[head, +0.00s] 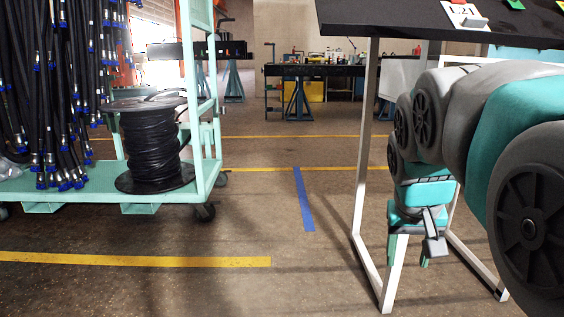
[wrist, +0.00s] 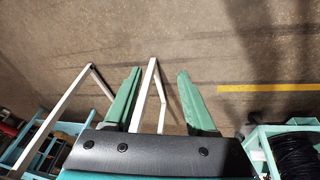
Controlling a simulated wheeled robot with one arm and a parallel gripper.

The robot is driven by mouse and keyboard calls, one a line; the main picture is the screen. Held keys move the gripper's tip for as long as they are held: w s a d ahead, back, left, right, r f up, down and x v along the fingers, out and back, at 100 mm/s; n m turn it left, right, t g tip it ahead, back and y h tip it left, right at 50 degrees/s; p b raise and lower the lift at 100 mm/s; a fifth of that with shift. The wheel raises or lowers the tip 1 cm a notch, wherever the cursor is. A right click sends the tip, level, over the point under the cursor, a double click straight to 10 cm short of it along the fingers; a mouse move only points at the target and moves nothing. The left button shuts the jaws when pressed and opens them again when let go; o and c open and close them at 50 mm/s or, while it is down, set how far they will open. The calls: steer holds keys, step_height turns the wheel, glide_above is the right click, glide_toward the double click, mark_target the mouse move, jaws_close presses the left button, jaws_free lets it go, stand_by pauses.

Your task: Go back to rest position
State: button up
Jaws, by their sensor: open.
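My arm, in grey and teal, reaches in from the right in the head view and bends down beside a white-legged table. My gripper (head: 408,262) points down at its end, near the white table leg. In the wrist view my gripper (wrist: 158,92) shows two green fingers spread apart, with nothing between them but a white frame bar seen beyond and the floor. The gripper is open and empty. Part of the gripper is hidden behind the wrist in the head view.
A black-topped table (head: 400,18) with white legs (head: 362,140) stands close to my arm. A green cart (head: 200,185) at left holds a spool of black cable (head: 152,148) and hanging hoses (head: 65,90). Workbenches (head: 315,70) stand far back. The middle floor is clear.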

steer(key=s+a+f+n+g+y, duration=0.1)
steer(key=s+a+f+g, duration=0.25)
steer(key=s+f, duration=0.7)
steer(key=s+a+f+n+g+y, duration=0.15)
steer(key=s+a+f, duration=0.4)
steer(key=s, duration=0.75)
step_height(320, 180, up, 12)
steer(key=d+p, duration=0.2)
steer(key=p, duration=1.2)
steer(key=shift+w+r, duration=0.2)
steer(key=shift+w, duration=0.25)
steer(key=shift+f+h, duration=0.1)
steer(key=shift+h, duration=0.15)
steer(key=shift+c, duration=0.6)
steer(key=shift+d, duration=0.2)
